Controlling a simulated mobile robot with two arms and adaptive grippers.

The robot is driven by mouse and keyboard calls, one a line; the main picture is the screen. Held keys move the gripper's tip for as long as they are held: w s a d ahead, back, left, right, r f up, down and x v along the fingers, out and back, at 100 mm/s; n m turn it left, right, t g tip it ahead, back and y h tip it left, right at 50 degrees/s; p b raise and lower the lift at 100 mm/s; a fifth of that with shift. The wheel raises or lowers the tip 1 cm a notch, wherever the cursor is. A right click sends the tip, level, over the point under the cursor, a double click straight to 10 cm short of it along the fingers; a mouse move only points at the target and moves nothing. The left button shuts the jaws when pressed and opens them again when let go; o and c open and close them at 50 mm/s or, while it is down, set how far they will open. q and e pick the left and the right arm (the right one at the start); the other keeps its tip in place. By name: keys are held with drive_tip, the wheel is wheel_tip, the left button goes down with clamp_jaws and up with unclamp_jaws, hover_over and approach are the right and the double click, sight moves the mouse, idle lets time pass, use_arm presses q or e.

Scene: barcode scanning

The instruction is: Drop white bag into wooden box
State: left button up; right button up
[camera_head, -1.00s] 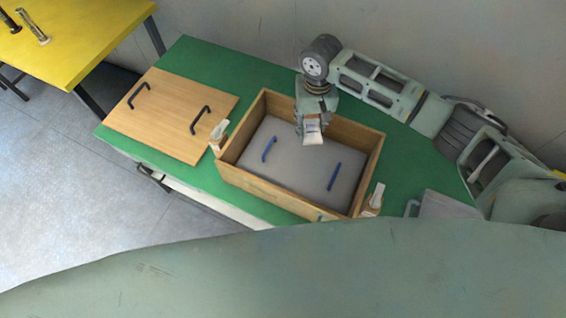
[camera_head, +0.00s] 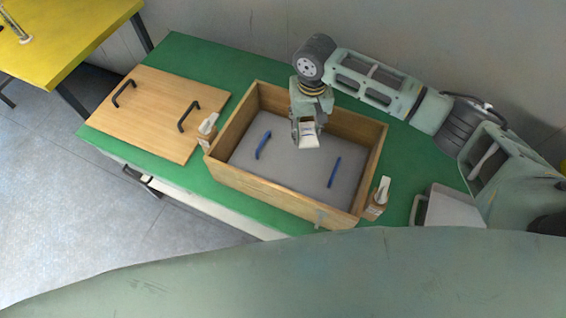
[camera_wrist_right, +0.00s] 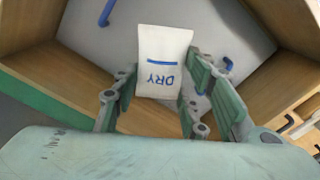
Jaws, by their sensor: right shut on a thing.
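The wooden box (camera_head: 282,193) stands open on the green table, with a grey bottom and two blue handles inside. My right gripper (camera_head: 306,137) reaches into the box from its back wall, fingers pointing down. It is shut on the white bag (camera_head: 308,142), which hangs between the fingertips over the grey bottom. In the right wrist view the white bag (camera_wrist_right: 162,62) shows blue "DRY" lettering, with a finger on each side of it. I cannot tell whether the bag touches the bottom. The left gripper is not in view.
A wooden lid (camera_head: 150,115) with two black handles lies on the green table (camera_head: 195,58) left of the box. Latches (camera_head: 207,130) stand at the box's left and right (camera_head: 378,198) ends. A yellow table (camera_head: 75,35) is at upper left.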

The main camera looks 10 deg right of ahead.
drive_tip(key=o, duration=1.2)
wheel_tip(320, 180, up, 12)
